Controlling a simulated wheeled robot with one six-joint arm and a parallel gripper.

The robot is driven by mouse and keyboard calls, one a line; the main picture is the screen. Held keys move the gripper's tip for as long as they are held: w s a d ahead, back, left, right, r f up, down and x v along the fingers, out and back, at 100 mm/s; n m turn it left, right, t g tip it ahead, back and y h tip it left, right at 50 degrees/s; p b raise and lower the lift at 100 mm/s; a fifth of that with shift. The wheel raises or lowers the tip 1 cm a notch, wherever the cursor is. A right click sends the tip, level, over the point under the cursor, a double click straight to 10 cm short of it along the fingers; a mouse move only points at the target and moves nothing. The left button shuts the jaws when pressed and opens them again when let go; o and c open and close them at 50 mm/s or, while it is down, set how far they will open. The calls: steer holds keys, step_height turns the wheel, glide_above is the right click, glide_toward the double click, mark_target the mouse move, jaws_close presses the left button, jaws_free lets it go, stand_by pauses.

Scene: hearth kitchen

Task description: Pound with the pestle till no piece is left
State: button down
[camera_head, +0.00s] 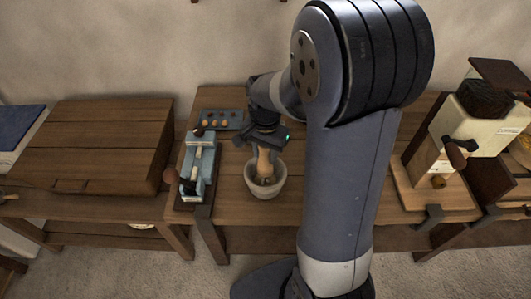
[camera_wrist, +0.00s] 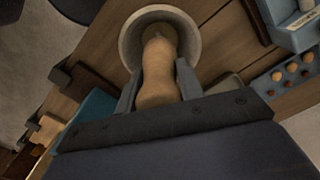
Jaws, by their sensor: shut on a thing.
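The pestle (camera_head: 264,163) is light wood and stands roughly upright with its lower end inside the mortar. My gripper (camera_head: 264,146) is shut on the pestle's upper part, above the mortar. The mortar (camera_head: 265,191) is a pale grey bowl on the wooden table. In the wrist view the pestle (camera_wrist: 160,70) runs between my two fingers (camera_wrist: 156,84) into the mortar (camera_wrist: 128,42). Small dark and tan bits seem to show in the bowl beside the pestle in the head view. The pestle and my gripper hide much of the inside, so I cannot tell how many pieces are there.
A blue tray (camera_head: 232,117) with several small round brown pieces lies behind the mortar. A blue device (camera_head: 207,165) with a dark-knobbed handle stands left of it. A large wooden box (camera_head: 95,145) is farther left. A grinder (camera_head: 436,160) stands at the right.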

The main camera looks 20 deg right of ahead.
steer(key=shift+r, duration=0.15)
steer(key=shift+f+b, duration=0.65)
steer(key=shift+f, duration=0.1)
steer(key=shift+r+p, duration=0.7)
steer(key=shift+r, duration=0.15)
stand_by(0.6)
steer(key=shift+f+b, duration=0.6)
steer(key=shift+f, duration=0.15)
steer(key=shift+f+b, duration=1.3)
steer(key=shift+f, duration=0.35)
steer(key=shift+r+p, duration=2)
steer(key=shift+r, duration=0.4)
